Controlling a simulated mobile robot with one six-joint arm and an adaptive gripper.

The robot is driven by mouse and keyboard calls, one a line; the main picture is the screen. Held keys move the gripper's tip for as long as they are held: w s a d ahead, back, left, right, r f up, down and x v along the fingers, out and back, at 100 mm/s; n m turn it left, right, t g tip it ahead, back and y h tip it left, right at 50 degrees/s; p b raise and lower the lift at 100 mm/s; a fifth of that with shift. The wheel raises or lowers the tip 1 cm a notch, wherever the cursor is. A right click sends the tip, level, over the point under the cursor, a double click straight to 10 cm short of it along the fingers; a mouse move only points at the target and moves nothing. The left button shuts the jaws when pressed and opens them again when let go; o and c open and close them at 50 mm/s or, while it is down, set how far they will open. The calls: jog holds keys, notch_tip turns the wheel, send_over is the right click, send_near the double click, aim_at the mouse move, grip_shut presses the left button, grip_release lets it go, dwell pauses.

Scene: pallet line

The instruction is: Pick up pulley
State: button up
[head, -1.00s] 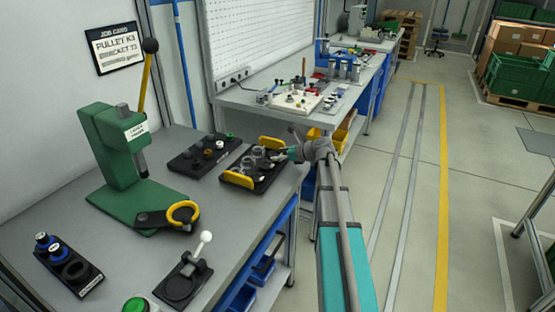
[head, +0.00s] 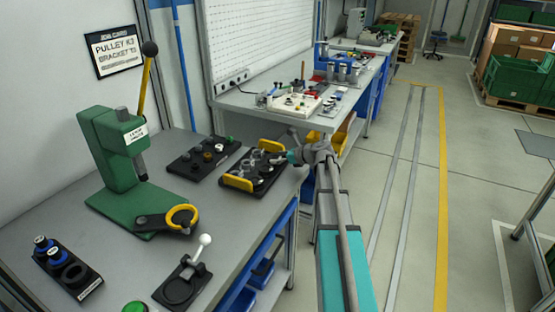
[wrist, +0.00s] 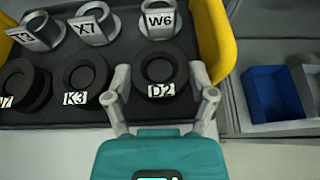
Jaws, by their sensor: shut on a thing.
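The kit tray (head: 262,187) is black with yellow handles and stands near the bench's right edge. In the wrist view the tray (wrist: 110,117) holds a row of black ring pulleys: the D2 pulley (wrist: 161,91), the K3 pulley (wrist: 75,99) to its left, and another at far left. My gripper (wrist: 160,78) has its fingers on either side of the D2 pulley and is shut on it, with the pulley in or just over the tray. My gripper (head: 281,160) also shows over the tray's right side in the head view. The job card (head: 115,47) reads PULLEY K3.
Grey brackets X7 (wrist: 92,25) and W6 (wrist: 158,21) stand behind the pulleys. A green lever press (head: 110,160) stands left on the bench, with a second black tray (head: 204,155) beyond it. A blue bin (wrist: 272,97) lies right of the tray.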

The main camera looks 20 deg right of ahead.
jog(key=shift+r, duration=0.15)
jog(key=shift+r+p, duration=0.95)
jog(key=shift+p, duration=0.15)
jog(key=s+a+r+p, duration=0.2)
jog(key=s+r+p, duration=0.8)
jog(key=s, duration=0.3)
jog(key=shift+s+a+r+p, duration=0.2)
jog(key=shift+s+r+p, duration=0.15)
jog(key=shift+s+r, duration=0.05)
